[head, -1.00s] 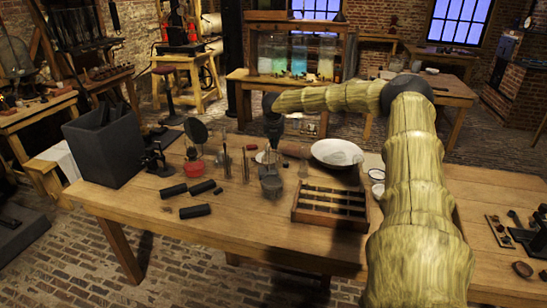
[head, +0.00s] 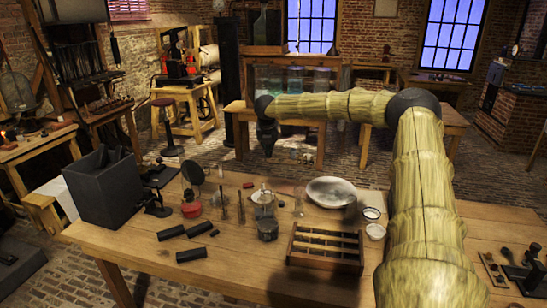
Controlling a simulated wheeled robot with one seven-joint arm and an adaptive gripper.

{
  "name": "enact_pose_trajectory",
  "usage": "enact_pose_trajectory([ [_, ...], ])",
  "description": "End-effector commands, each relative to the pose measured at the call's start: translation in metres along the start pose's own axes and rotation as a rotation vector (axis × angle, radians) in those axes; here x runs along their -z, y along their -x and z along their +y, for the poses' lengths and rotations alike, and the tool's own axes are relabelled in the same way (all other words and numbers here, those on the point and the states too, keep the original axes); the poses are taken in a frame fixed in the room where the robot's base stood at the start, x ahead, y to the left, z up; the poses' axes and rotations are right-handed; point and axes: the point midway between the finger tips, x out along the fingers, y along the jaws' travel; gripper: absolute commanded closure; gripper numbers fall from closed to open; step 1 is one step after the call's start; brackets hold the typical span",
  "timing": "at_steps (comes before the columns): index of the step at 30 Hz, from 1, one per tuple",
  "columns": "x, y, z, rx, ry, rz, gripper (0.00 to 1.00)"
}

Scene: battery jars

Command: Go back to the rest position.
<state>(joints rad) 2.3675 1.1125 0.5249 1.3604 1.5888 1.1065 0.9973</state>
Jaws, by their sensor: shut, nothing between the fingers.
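My gripper (head: 269,151) hangs at the dark end of my straw-coloured arm, pointing down. It is shut and empty. In the head view it appears above the far edge of the workbench (head: 130,236), in front of the back table, and it touches nothing that I can see. The fingertips are small and dark. A glass jar (head: 267,229) with dark contents stands on the bench below it in the picture. The arm rises at the right, bends at a dark joint and reaches left.
On the bench are a slotted wooden rack (head: 326,266), a white bowl (head: 331,191), small white cups (head: 375,231), black cylinders (head: 191,254), a red-based lamp (head: 191,209) and a dark grey box (head: 103,188). Glass jars (head: 322,80) stand on a back table. The front bench surface is partly clear.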

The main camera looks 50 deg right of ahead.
Motion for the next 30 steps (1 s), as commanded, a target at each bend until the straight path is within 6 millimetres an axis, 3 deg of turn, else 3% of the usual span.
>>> enact_pose_trajectory([
  [3, -0.005, 0.014, 0.003, 0.000, 0.002, 0.000, 1.00],
  [8, -0.007, 0.020, 0.004, -0.001, 0.003, 0.000, 1.00],
  [15, -0.008, 0.018, 0.003, -0.001, 0.005, 0.001, 1.00],
  [19, 0.003, 0.008, 0.015, 0.024, 0.082, -0.014, 1.00],
  [23, 0.033, -0.015, 0.048, 0.088, 0.294, -0.058, 1.00],
  [30, 0.124, -0.068, 0.123, 0.219, 0.852, -0.149, 1.00],
])
